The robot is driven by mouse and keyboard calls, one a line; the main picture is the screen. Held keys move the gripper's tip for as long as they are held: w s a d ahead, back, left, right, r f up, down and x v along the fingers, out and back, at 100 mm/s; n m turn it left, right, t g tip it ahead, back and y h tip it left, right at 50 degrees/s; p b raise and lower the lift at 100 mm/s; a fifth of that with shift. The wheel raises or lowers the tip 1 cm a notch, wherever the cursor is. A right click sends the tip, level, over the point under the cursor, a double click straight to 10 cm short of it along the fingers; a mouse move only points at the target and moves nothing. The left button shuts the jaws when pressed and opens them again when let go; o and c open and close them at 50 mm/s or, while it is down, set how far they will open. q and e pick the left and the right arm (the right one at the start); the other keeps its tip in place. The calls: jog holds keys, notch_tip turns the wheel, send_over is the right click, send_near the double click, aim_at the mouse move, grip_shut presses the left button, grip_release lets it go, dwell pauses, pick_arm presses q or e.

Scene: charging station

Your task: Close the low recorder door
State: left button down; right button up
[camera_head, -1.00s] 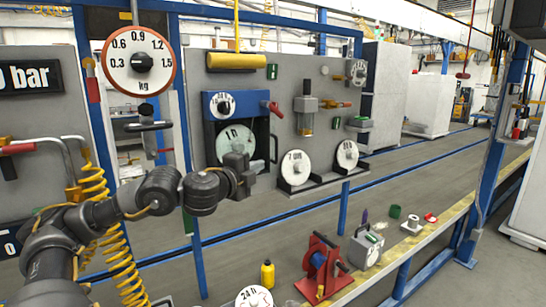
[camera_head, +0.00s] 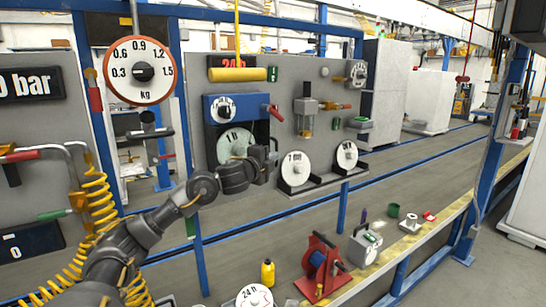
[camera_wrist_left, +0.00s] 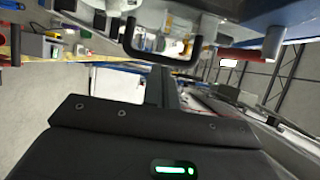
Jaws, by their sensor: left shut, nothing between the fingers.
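The recorder (camera_head: 241,104), a blue-topped box with a white chart disc (camera_head: 234,145) in its lower part, is on the grey panel. A dark frame surrounds the disc; I cannot tell how far the low door stands open. A red lever (camera_head: 273,111) sticks out at its right. My left gripper (camera_head: 268,163) is shut and empty at the lower right of the disc, partly covering that corner. Contact is unclear. In the left wrist view, a black U-shaped handle (camera_wrist_left: 160,56) is ahead of the dark gripper body, with a red grip (camera_wrist_left: 240,55) at its right. My right gripper is not in view.
Two disc holders (camera_head: 318,170) are on the panel just right of my gripper. A yellow cylinder (camera_head: 238,74) hangs above the recorder. A bench (camera_head: 440,232) with a red reel (camera_head: 319,266) and a grey box (camera_head: 365,245) is in front. The aisle floor behind is clear.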

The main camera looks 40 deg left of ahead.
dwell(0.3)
pick_arm(q)
jog(key=w+a+n+y, duration=0.1)
jog(key=w+a+n+y+b, duration=0.1)
jog(key=y, duration=0.1)
jog(key=shift+w+a+g+b, duration=0.15)
jog(key=shift+a+g+b, duration=0.15)
jog(key=shift+g, duration=0.1)
jog(key=shift+d, duration=0.1)
jog(key=d+p+v, duration=0.1)
jog(key=d+v, duration=0.1)
jog(key=v, duration=1.1)
jog(key=shift+w, duration=0.4)
